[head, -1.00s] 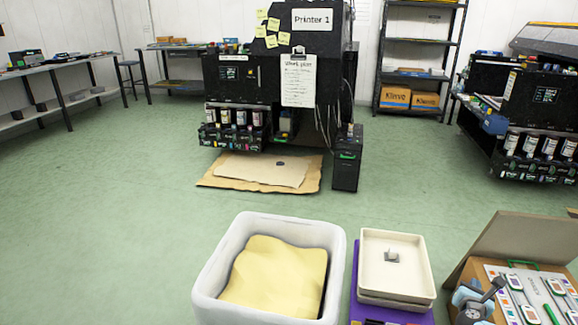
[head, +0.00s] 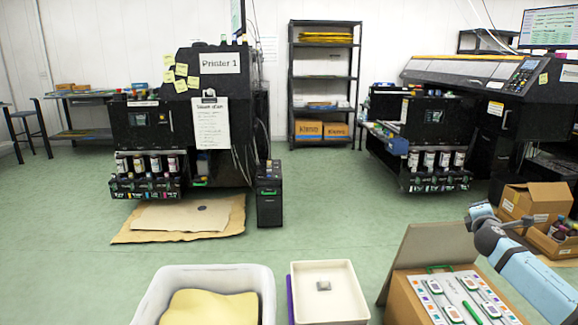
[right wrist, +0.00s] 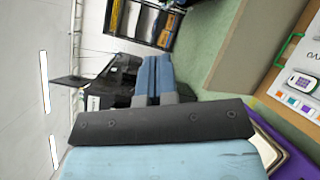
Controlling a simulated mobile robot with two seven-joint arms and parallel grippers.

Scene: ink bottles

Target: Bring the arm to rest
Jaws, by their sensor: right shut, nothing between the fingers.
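My right arm comes in from the lower right in the head view, with a light-blue link and a dark joint. My right gripper (head: 481,211) is raised above the open cardboard box (head: 428,262) and is clear of it. In the right wrist view its two blue-and-grey fingers (right wrist: 154,80) lie side by side, shut, with nothing between them. A dark bar and a light-blue housing fill the lower part of that view. My left gripper is not in view.
A white bin (head: 258,282) with a yellow sheet and a cream tray (head: 345,300) holding a small grey piece stand in front. Printer 1 (head: 215,75) is behind, another printer (head: 470,90) at right. Green floor lies between.

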